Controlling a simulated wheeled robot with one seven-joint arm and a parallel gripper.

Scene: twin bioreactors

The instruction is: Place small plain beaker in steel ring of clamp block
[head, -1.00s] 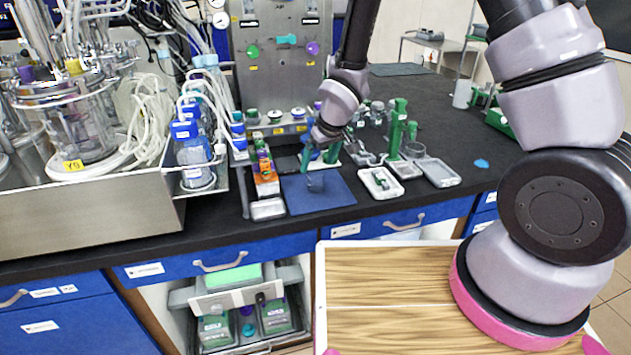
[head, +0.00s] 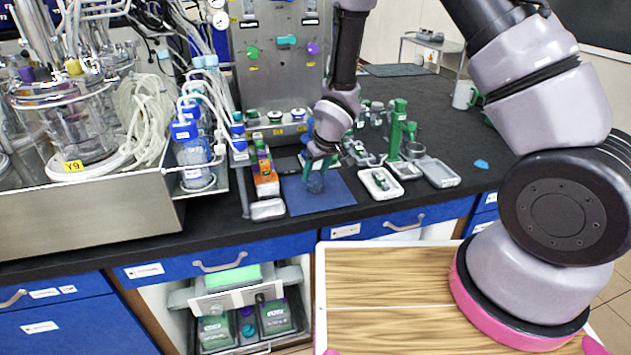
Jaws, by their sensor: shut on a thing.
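The small beaker (head: 316,186), clear and faint, is between the fingertips of my gripper (head: 318,170), low over the blue mat (head: 335,195). My gripper is shut on it from above. I cannot tell whether the beaker's base touches the mat. The clamp block (head: 397,130) is a green upright to the right of my gripper, behind the white trays. A ring (head: 414,150), probably its steel ring, shows at the block's right side, small and grey; its inside is not clear.
A white tray with green items (head: 380,184), a small tray (head: 405,170) and a larger grey tray (head: 438,173) lie right of the mat. An orange rack (head: 266,184) stands left. Bottles and a steel panel (head: 280,70) are behind. Black bench is free at far right.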

